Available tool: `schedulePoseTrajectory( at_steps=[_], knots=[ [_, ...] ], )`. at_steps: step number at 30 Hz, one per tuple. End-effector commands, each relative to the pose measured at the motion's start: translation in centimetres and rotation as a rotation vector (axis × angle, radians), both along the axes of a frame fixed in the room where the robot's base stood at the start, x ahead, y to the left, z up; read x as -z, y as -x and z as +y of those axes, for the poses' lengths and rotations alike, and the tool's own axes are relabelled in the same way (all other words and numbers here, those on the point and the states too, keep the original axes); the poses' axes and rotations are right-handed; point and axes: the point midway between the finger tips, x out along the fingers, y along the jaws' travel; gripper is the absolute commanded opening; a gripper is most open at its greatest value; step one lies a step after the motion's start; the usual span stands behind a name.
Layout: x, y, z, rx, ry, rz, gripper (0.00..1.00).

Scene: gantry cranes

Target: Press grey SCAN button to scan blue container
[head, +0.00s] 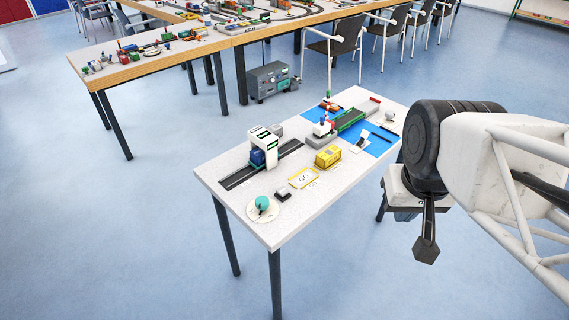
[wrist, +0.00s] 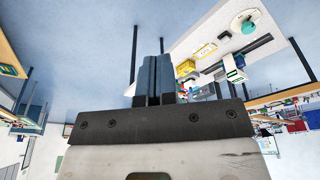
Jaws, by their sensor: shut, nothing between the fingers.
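The blue container (head: 257,158) sits on the dark track under a white and green scanner arch (head: 264,140) on the small table. A small grey button box (head: 282,194) stands near the table's front left, between a teal knob on a white disc (head: 262,204) and a yellow-framed card. Its label is too small to read. My gripper (head: 426,250) hangs to the right of the table, apart from the button. In the wrist view its fingers (wrist: 154,60) are shut together and empty.
A yellow container (head: 328,157) stands right of the yellow-framed card (head: 303,178). A crane model (head: 324,128) and blue mats fill the table's far right. A long table with toy trains (head: 150,55) and a grey machine (head: 270,80) stand behind. Floor on the left is clear.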

Motion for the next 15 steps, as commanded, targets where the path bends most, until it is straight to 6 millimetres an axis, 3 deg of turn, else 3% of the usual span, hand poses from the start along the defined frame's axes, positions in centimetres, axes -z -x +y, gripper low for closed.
schedulePoseTrajectory(
  at_steps=[8,15],
  knots=[
    [0.4,-1.7,0.0,-0.061,0.059,0.021,0.00],
    [1.3,-5.1,0.1,-0.188,0.178,0.054,0.00]
  ],
)
